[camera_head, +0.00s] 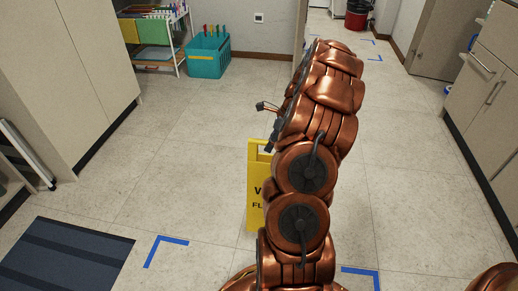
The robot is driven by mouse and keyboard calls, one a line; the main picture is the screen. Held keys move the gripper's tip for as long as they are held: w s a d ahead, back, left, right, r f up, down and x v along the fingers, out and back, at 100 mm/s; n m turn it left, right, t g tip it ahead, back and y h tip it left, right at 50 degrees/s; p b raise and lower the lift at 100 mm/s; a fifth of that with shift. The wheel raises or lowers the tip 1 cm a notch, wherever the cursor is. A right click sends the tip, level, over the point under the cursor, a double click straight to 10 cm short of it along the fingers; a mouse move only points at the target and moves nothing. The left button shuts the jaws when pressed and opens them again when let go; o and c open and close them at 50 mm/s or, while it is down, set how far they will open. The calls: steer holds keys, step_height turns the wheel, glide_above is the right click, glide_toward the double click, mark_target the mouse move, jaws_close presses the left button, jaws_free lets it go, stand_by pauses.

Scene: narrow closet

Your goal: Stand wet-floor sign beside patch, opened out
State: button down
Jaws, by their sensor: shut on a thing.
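The yellow wet-floor sign (255,190) is upright in the middle of the view, with dark lettering on its face. My copper arm hides its right side, so I cannot tell whether it is folded or opened out, or whether its foot touches the floor. My gripper (270,146) shows only in part, as dark pieces at the sign's top edge left of my arm; it is shut on the sign. I cannot make out a wet patch on the floor; part of the floor is behind my arm.
Blue tape corners (165,248) mark the pale tiled floor. A dark striped mat (62,258) lies at front left. A teal crate (207,64) and a shelf rack (158,40) stand at the back left. Cabinets line both sides; the floor left of the sign is clear.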

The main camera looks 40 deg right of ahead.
steer(key=w, duration=0.2)
steer(key=w+b, duration=0.1)
steer(key=w, duration=0.2)
steer(key=shift+w+a+f, duration=0.1)
steer(key=shift+w+f, duration=0.15)
steer(key=shift+w, duration=0.1)
steer(key=shift+f+b, duration=1.1)
steer(key=shift+f, duration=0.65)
steer(key=c, duration=1)
jaws_free()
steer(key=shift+c, duration=0.2)
